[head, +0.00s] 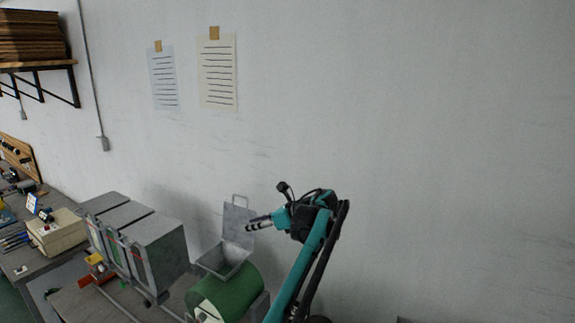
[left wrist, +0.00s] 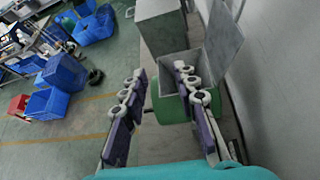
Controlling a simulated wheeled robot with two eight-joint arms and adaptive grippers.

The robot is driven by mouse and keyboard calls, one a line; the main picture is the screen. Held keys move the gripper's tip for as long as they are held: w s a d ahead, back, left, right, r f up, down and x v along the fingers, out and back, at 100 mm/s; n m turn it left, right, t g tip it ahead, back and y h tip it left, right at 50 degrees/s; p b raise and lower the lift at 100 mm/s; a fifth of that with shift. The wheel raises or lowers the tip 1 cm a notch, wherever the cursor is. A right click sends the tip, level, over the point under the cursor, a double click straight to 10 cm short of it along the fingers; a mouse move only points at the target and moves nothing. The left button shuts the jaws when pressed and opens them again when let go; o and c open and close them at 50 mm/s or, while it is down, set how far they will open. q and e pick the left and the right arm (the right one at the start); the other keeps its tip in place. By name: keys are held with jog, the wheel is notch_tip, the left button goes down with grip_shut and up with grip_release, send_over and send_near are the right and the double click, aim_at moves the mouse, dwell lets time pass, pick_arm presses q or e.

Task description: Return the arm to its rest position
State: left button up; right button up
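My left gripper (head: 252,225) is raised in front of the upright lid (head: 238,212) of a grey hopper (head: 222,262) in the head view, with its fingers pointing left. In the left wrist view its two padded fingers (left wrist: 161,80) stand apart with nothing held between them. The hopper wall (left wrist: 172,68) and a green part show beyond the fingers there, with a visible gap below the gripper. My right gripper is in neither view.
The hopper sits on a green drum (head: 232,297). A grey cabinet-like machine (head: 155,250) stands left of it. A workbench with a beige box (head: 58,235) is at the far left. Blue crates (left wrist: 66,72) lie on the floor. The wall (head: 430,130) runs close behind my arm.

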pick_arm(q)
jog(key=s+a+f+n+h+b, duration=0.3)
jog(key=s+a+f+n+b, duration=0.2)
jog(key=s+f+b, duration=0.4)
jog(key=s+a+f+n+h+b, duration=0.35)
jog(key=s+f+n+b, duration=0.3)
jog(key=s+f, duration=0.35)
jog(key=s+f+n+t+h+b, duration=0.1)
jog(key=s+f+n+h+b, duration=0.1)
jog(key=s+f+n+b, duration=0.4)
jog(key=s+f+n+t+h+b, duration=0.1)
jog(key=s+f+n+h+b, duration=0.1)
jog(key=s+f+n+b, duration=0.4)
jog(key=s+f+b, duration=0.2)
jog(key=s+f, duration=0.3)
jog(key=f, duration=0.4)
jog(key=s+f+b, duration=0.2)
jog(key=s+f, duration=0.3)
jog(key=f, duration=0.4)
jog(key=shift+s+d+n+h, duration=0.3)
jog(key=shift+n+h, duration=0.05)
